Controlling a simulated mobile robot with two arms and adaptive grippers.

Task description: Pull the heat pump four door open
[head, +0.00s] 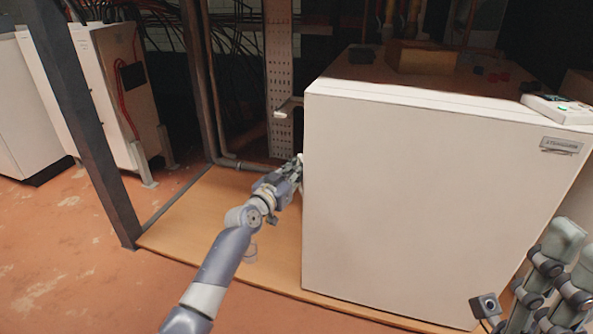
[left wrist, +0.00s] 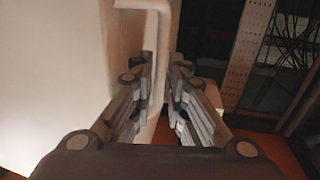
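The heat pump (head: 420,190) is a large white box. Its broad plain front fills the right half of the head view, with a small label at the top right. My left gripper (head: 298,166) is at the left edge of this front. In the left wrist view, a pale upright handle (left wrist: 156,32), bent at the top, runs down between the fingers of my left gripper (left wrist: 160,68). I cannot tell whether the fingers touch it. My right gripper (head: 572,250) is at the lower right, apart from the front; its finger gap is unclear. No door gap is visible.
A dark post (head: 90,140) stands left of my left arm. A wooden board (head: 190,225) lies under the heat pump. Pipes and a perforated upright (head: 280,75) are behind. A white cabinet (head: 115,85) stands at the far left. Reddish floor at lower left is clear.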

